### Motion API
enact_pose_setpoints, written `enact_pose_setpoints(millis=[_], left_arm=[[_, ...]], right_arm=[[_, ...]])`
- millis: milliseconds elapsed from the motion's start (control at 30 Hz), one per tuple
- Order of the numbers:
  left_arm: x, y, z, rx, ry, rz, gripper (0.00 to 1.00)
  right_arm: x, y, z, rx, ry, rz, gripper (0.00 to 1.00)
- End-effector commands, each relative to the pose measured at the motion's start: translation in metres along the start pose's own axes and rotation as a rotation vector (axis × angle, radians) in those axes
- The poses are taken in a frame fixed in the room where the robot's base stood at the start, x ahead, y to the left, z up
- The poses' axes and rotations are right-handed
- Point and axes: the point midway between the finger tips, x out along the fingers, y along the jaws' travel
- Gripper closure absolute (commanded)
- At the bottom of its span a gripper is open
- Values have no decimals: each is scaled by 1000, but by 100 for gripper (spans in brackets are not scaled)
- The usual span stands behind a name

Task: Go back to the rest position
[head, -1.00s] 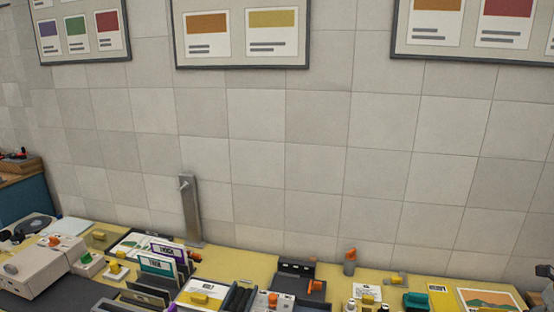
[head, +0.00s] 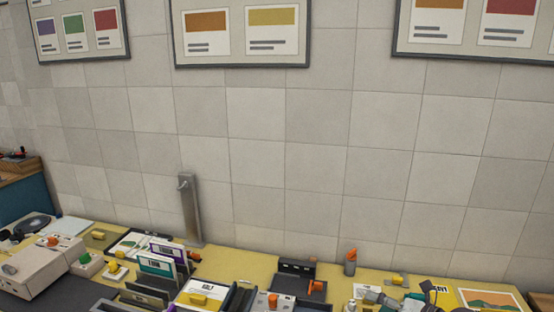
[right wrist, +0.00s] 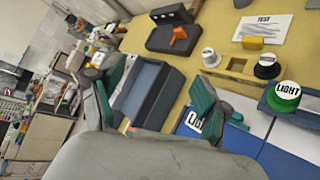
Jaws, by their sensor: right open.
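My right gripper (head: 402,297) shows at the bottom right of the head view, low over the yellow counter (head: 225,262), partly cut off by the frame edge. In the right wrist view the same gripper (right wrist: 152,85) is open. Its two teal fingers stand well apart with nothing held between them. Behind the gap lies a dark blue-grey tray (right wrist: 148,92). My left gripper does not show in either view.
The counter is crowded: a beige machine (head: 40,268), upright cards (head: 158,263), a black device with an orange lever (right wrist: 180,36), and a green-based button labelled LIGHT (right wrist: 284,96). A metal post (head: 190,210) stands against the wall. Space above the counter is clear.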

Motion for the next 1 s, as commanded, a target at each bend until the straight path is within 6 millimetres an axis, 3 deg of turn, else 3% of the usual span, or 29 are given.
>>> enact_pose_setpoints(millis=[33, 100, 200, 333, 400, 500, 700, 1000], left_arm=[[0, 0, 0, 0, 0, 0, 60], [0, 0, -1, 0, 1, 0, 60], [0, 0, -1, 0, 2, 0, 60], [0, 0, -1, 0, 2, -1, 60], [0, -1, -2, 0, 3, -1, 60], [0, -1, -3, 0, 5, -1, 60], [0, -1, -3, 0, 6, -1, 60], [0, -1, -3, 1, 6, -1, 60]], right_arm=[[15, 33, -24, 137, -84, 112, 23], [17, 65, -34, 361, -235, 222, 23], [0, 78, -46, 726, -447, 285, 23], [-39, 50, -82, 1236, -694, 206, 23], [-65, 27, -117, 1496, -802, 94, 23], [-96, 7, -164, 1754, -895, -71, 23], [-137, -4, -234, 2030, -965, -327, 23], [-183, 6, -303, 2251, -989, -616, 23]])
